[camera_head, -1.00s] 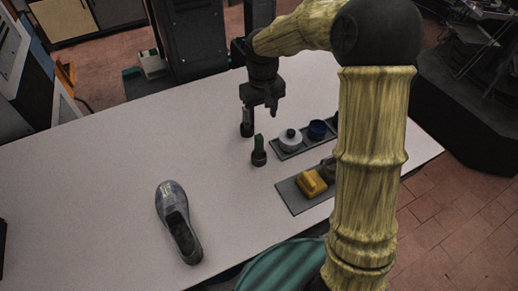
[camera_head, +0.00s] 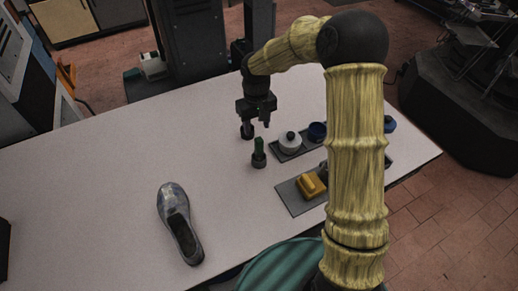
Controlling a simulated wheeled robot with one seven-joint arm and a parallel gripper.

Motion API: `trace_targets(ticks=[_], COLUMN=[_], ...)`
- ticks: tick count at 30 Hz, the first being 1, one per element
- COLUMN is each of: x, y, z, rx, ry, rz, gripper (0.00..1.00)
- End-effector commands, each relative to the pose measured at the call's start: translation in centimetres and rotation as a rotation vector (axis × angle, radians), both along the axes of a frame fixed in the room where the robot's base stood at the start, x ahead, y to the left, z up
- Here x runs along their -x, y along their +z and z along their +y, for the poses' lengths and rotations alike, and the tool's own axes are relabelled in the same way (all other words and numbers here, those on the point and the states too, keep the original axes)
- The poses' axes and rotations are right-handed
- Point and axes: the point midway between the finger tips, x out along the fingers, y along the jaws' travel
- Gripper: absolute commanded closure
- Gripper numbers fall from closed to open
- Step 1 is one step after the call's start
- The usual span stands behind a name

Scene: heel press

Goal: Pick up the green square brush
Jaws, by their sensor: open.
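I cannot tell how high the fingertips are above the table. A second dark upright item (camera_head: 247,132) stands right behind the green brush, partly hidden by my gripper.
A dark tray (camera_head: 280,153) holds a white round tin (camera_head: 290,141) and a blue one (camera_head: 317,131). A grey mat (camera_head: 290,196) bears a yellow block (camera_head: 311,184). A shoe (camera_head: 179,222) lies at the front left. The table's left part is clear.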

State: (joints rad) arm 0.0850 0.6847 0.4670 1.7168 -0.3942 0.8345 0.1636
Motion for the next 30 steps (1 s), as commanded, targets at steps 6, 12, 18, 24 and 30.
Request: trace_targets(ticks=[6, 12, 18, 24, 30], x=[0.2, 0.1, 0.1, 0.2, 1.1], y=[-3.8, -5.8, -5.9, -6.3, -8.4], z=[0.0, 0.0, 0.0, -0.2, -0.6], rx=[0.0, -0.001, 0.0, 0.001, 0.0], ry=[0.001, 0.001, 0.0, 0.0, 0.001], rz=[0.006, 0.001, 0.0, 0.002, 0.006], gripper=[0.49, 0.49, 0.49, 0.49, 0.49])
